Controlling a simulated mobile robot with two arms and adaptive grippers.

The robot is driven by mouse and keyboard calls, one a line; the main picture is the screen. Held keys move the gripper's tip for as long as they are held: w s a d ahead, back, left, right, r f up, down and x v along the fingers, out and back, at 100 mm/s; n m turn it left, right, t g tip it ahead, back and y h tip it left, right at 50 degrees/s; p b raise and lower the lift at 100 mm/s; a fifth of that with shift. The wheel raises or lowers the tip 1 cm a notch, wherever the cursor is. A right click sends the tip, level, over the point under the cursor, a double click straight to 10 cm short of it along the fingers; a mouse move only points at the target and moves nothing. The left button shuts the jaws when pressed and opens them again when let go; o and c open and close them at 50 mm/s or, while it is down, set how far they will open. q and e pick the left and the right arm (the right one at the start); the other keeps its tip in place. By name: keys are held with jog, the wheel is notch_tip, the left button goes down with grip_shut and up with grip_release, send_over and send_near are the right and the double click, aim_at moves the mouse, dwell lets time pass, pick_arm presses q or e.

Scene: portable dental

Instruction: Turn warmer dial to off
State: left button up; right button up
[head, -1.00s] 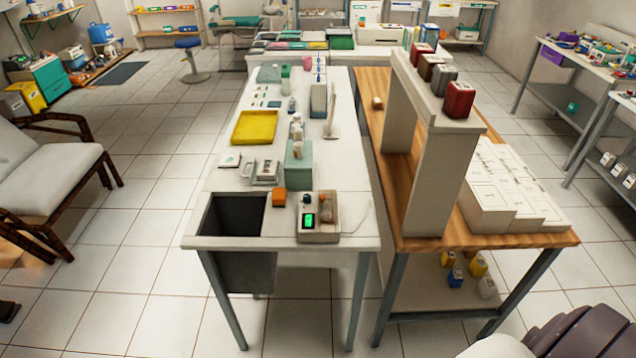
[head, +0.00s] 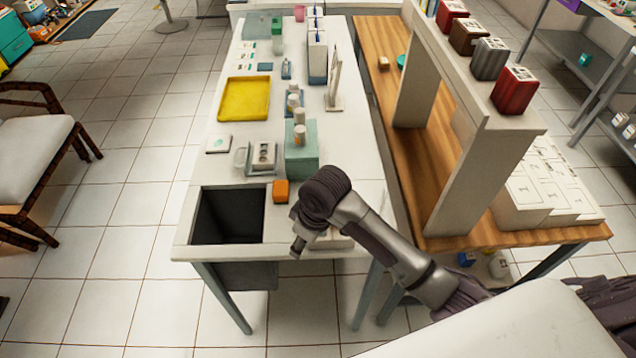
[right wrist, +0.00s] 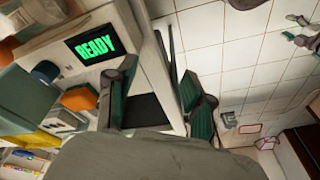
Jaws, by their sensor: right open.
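The warmer (head: 340,240) is a pale box on the near end of the white table, mostly hidden behind my right gripper (head: 297,248) in the head view. In the right wrist view the warmer (right wrist: 112,17) has a dark screen (right wrist: 92,45) reading READY in green. A dark round dial (right wrist: 45,72) sits beside the screen; its setting cannot be read. My right gripper (right wrist: 155,72) is open and empty, its fingers apart from the dial, which lies to the left of them. My left gripper is not in view.
An orange box (head: 281,190) stands close to the warmer; a dark open bin (head: 230,215) is set in the table to its left. A teal box (head: 302,160) with bottles and a yellow tray (head: 245,98) lie farther back. A wooden table with a raised shelf (head: 455,175) stands right.

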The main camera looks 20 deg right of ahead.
jog(key=w+d+r+n+g+h, duration=0.1)
jog(key=w+d+r, duration=0.2)
jog(key=w+r, duration=0.3)
jog(key=w+d+r+h, duration=0.2)
jog(key=w+d+r, duration=0.25)
jog(key=w, duration=0.25)
jog(key=f+p, duration=0.1)
jog(key=f, duration=0.5)
jog(key=f+p, duration=0.1)
jog(key=f, duration=0.5)
jog(key=shift+w+a, duration=0.1)
jog(key=shift+a, duration=0.1)
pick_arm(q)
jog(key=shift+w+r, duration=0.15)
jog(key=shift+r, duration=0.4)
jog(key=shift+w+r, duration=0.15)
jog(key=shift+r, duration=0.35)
pick_arm(e)
grip_shut()
